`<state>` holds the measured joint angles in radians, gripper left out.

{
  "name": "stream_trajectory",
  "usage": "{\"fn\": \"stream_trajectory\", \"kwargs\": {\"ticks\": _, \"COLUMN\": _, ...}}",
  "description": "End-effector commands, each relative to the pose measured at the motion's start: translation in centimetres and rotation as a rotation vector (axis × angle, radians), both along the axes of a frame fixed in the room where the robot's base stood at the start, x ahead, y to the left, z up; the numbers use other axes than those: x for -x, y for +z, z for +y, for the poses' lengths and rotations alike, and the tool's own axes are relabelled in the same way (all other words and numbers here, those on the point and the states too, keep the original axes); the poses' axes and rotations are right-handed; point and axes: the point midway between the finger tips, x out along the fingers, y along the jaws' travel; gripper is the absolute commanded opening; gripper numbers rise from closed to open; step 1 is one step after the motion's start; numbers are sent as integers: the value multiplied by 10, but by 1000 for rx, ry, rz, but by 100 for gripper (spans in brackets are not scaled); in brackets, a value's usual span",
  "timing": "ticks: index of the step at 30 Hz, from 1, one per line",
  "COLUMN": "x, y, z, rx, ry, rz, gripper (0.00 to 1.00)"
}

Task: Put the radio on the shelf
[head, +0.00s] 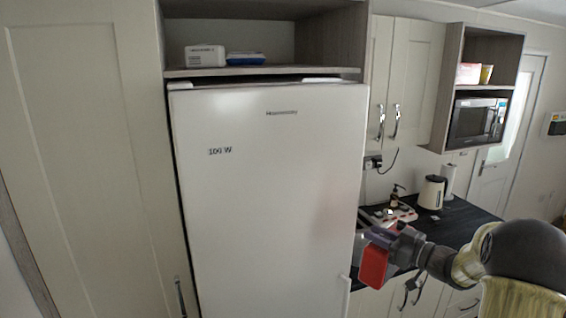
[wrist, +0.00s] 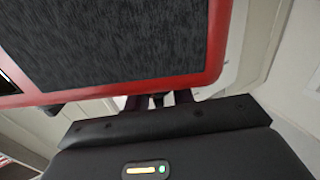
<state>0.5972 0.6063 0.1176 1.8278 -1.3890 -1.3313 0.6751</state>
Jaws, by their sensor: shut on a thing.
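The radio (head: 374,266) is red and hangs in my gripper (head: 387,243), in front of the worktop at the lower right of the head view. In the wrist view the radio (wrist: 125,42) shows its red frame and dark speaker cloth, close to the camera. My gripper (wrist: 158,100) is shut on its near edge; the finger contact is partly hidden. An open shelf (head: 275,72) sits above the fridge, higher than the radio and to its left. Another shelf (head: 500,88) is above the microwave at the right. I cannot tell which shelf is meant.
The tall white fridge (head: 270,190) stands left of my gripper. A white box (head: 205,56) and a blue container (head: 246,59) occupy the left of the shelf above it; its right part is clear. A kettle (head: 432,192) and bottle (head: 395,197) stand on the worktop.

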Motion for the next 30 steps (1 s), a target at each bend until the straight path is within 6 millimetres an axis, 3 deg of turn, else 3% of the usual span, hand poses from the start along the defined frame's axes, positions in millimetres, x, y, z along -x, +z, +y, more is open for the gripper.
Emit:
{"fn": "stream_trajectory", "kwargs": {"ticks": 1, "x": 0, "y": -27, "z": -1, "rx": -8, "ry": -35, "rz": 6, "gripper": 0}}
{"fn": "stream_trajectory", "kwargs": {"ticks": 3, "x": 0, "y": -57, "z": -3, "rx": -9, "ry": -86, "rz": 7, "gripper": 0}}
{"fn": "stream_trajectory", "kwargs": {"ticks": 15, "x": 16, "y": -207, "z": 2, "rx": -7, "ry": -356, "rz": 7, "gripper": 0}}
{"fn": "stream_trajectory", "kwargs": {"ticks": 21, "x": 30, "y": -264, "z": 11, "rx": -7, "ry": -463, "rz": 3, "gripper": 0}}
{"fn": "stream_trajectory", "kwargs": {"ticks": 30, "x": 54, "y": -335, "z": 26, "rx": -5, "ry": -587, "rz": 2, "gripper": 0}}
